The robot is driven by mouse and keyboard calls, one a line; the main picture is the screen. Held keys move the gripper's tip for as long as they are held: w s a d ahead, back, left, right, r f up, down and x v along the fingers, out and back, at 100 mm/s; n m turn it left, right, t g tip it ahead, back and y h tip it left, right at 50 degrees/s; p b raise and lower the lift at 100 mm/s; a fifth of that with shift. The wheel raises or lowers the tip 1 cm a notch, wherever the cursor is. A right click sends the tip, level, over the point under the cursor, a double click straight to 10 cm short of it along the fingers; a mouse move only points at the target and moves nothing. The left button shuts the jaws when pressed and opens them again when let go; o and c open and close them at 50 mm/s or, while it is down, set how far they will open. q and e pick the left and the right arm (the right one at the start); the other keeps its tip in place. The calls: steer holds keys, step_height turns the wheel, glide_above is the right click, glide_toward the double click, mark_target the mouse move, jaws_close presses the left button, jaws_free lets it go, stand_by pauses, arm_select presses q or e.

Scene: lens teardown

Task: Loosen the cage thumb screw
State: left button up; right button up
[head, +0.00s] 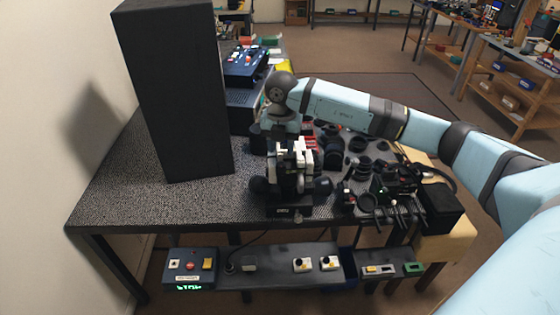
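My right arm reaches in from the right, and its wrist bends down over the dark worktable (150,205). My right gripper (291,170), with black and white parts, points down at the table's front middle. It is over or against a dark device (290,211) with rounded black parts at its sides, possibly the cage. The gripper covers much of this device. The cage thumb screw cannot be made out, and neither can contact. The fingertips are too small and dark to tell whether they are open or shut. My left gripper is not in view.
A tall black box (175,95) stands at the table's back left. A blue control box (245,65) is behind it. Several black lens parts (358,145) and tools (395,200) crowd the right side. A lower shelf (280,278) holds switch boxes. The table's left front is clear.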

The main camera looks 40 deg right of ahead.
mark_target(281, 164)
step_height(281, 164, down, 6)
stand_by(0.4)
steer(key=c, duration=0.7)
